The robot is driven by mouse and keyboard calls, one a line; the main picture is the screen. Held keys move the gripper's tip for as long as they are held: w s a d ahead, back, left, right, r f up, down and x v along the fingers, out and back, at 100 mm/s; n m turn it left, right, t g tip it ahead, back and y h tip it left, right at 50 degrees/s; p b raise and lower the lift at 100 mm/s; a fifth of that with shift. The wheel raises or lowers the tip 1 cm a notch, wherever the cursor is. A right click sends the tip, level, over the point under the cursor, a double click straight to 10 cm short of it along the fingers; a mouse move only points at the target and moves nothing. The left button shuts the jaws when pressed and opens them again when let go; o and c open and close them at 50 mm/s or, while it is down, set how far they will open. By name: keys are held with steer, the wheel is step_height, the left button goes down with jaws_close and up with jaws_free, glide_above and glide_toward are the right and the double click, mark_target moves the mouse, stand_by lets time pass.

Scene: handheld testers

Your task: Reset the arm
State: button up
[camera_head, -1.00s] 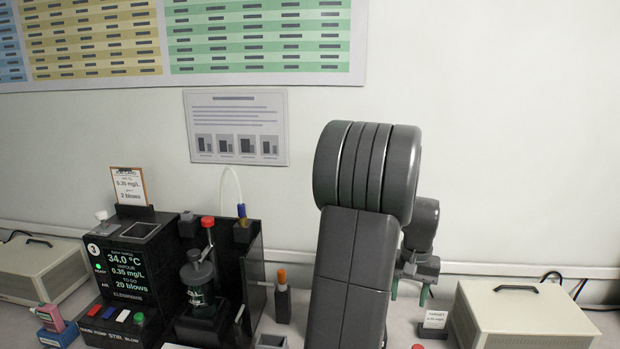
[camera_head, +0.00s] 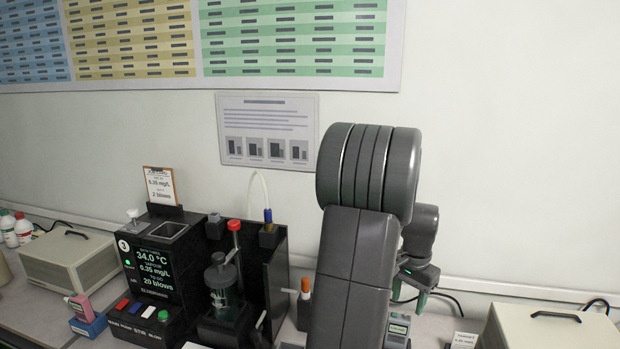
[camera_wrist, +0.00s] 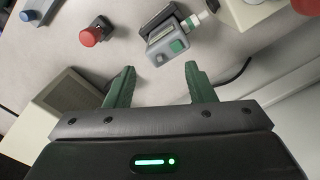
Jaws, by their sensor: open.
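My gripper (camera_wrist: 154,86) has two green fingers spread apart with nothing between them in the wrist view. In the head view my gripper (camera_head: 411,297) shows only in part, beyond my large grey arm, above the bench. A grey handheld tester (camera_wrist: 168,42) with a green button and a white tip lies on the bench beyond the fingertips, apart from them. In the head view the tester (camera_head: 398,325) shows partly beside my arm.
A black station with a screen (camera_head: 150,270) stands left of my arm, with a glass vessel (camera_head: 222,285). Beige boxes stand at left (camera_head: 68,262) and right (camera_head: 545,328). The wall is behind.

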steer(key=shift+f, duration=0.45)
step_height(320, 180, up, 4)
steer(key=shift+w+f, duration=0.1)
steer(key=shift+w, duration=0.05)
steer(key=shift+w+r, duration=0.15)
steer(key=shift+r, duration=0.3)
